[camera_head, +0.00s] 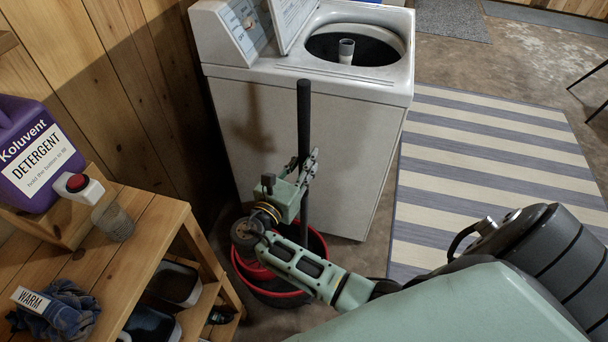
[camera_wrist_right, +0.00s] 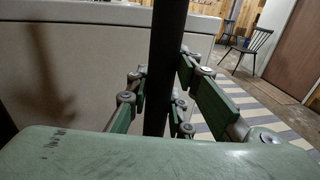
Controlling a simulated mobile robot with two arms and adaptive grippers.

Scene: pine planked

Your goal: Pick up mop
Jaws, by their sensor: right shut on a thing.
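The mop shows as a dark upright handle (camera_head: 303,125) in front of the washing machine. Its lower end goes down toward a red-rimmed bucket (camera_head: 322,246), and the mop head is hidden. My right gripper (camera_head: 311,168) is shut on the handle. In the right wrist view the handle (camera_wrist_right: 166,70) stands nearly upright between the fingers of my right gripper (camera_wrist_right: 160,100). My left gripper is not in view.
A white top-loading washing machine (camera_head: 290,130) with its lid open stands just behind the handle. A wooden bench (camera_head: 150,235) with a purple detergent jug (camera_head: 35,150) is at left. A striped rug (camera_head: 490,170) lies at right.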

